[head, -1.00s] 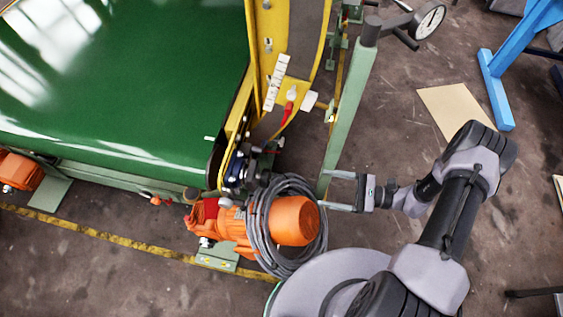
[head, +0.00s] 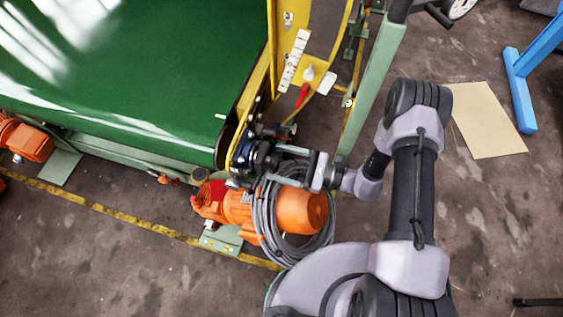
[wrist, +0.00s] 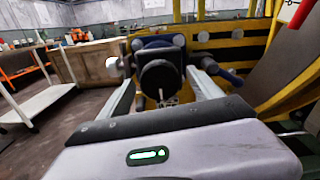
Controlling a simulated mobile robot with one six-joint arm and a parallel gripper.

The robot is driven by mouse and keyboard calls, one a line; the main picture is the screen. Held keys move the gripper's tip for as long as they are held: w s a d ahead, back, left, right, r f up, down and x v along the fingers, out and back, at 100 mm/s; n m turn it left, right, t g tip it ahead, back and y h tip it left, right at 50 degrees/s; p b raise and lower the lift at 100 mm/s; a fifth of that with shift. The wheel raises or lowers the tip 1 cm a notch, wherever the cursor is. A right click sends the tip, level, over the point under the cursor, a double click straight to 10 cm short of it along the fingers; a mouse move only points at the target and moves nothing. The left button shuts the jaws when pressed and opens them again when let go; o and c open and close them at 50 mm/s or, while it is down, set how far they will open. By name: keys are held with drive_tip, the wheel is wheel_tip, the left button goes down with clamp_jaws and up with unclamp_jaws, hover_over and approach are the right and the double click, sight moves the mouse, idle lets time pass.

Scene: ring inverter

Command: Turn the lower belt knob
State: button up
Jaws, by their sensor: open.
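A dark round knob (wrist: 160,78) faces me in the middle of the wrist view, in front of blue and black parts on the belt's end. In the head view this knob assembly (head: 243,158) sits at the belt's near right corner, partly covered by my gripper. My gripper (head: 274,165) is open and points left at it. In the wrist view its two fingers (wrist: 164,88) reach forward along the left and right sides of the knob. I cannot tell whether either finger touches it.
An orange motor (head: 300,210) with a coiled grey cable (head: 265,225) lies just below my gripper. A yellow frame (head: 285,45) with a red handle (head: 303,95) rises above. A green post (head: 375,75) stands close behind my wrist.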

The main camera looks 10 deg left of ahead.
drive_tip(key=c, duration=1.4)
drive_tip(key=shift+o, duration=0.2)
drive_tip(key=shift+m, duration=0.3)
drive_tip(key=m+p, duration=0.1)
drive_tip(key=m, duration=2.8)
drive_tip(key=shift+r, duration=0.1)
drive_tip(key=shift+m, duration=2.2)
